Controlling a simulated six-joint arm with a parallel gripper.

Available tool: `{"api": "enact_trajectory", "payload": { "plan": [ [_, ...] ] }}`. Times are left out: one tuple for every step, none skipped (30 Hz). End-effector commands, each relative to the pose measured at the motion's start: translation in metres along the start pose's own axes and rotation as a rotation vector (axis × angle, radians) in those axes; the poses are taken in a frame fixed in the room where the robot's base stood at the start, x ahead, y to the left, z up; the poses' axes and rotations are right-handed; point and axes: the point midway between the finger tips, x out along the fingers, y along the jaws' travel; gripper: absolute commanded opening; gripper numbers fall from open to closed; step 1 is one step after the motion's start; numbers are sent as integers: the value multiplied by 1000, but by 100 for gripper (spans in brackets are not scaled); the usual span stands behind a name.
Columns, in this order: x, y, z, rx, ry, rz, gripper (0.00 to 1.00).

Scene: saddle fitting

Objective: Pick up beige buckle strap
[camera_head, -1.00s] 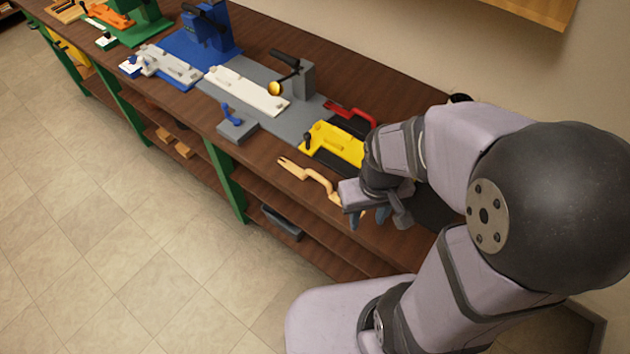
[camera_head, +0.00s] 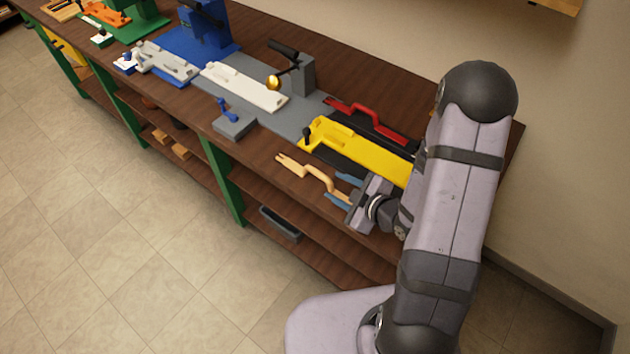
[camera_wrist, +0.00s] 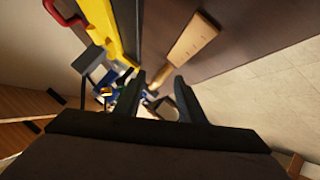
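The beige buckle strap (camera_head: 312,171) lies on the brown bench near its front edge, with its forked end to the left and a bend towards its right end. My gripper (camera_head: 343,190) is at the strap's right end, with its two blue-grey fingers spread apart. In the head view that end seems to lie between the fingers; I cannot tell whether they touch it. The wrist view shows the fingers (camera_wrist: 161,85) open, with the strap's broad beige part (camera_wrist: 191,48) just beyond them.
A yellow fixture (camera_head: 365,148) and a red-handled tool (camera_head: 365,120) lie behind the strap. A grey block with a blue lever (camera_head: 234,122) stands to its left. A white plate (camera_head: 245,87) sits farther left. Bare bench surrounds the strap's left end.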

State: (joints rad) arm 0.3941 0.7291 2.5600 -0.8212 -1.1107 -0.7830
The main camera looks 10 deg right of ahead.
Motion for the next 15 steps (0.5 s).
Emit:
{"api": "enact_trajectory", "payload": {
  "plan": [
    [2,-5,2,5,35,16,36],
    [2,-5,1,6,59,28,36],
    [1,-6,-1,7,87,44,36],
    [0,-6,-2,7,106,55,36],
    [0,-6,-3,10,122,66,36],
    [-1,-6,-5,12,143,79,36],
    [-2,-6,-6,13,156,87,36],
    [-2,-5,-6,15,167,96,36],
    [-3,-5,-7,16,178,105,36],
    [-4,-4,-8,17,186,110,36],
    [-4,-4,-9,18,192,114,36],
    [-5,-4,-9,19,197,117,36],
    [-5,-4,-10,19,200,119,36],
    [-5,-4,-10,19,202,121,36],
    [-5,-4,-10,19,204,122,36]
  ]
}}
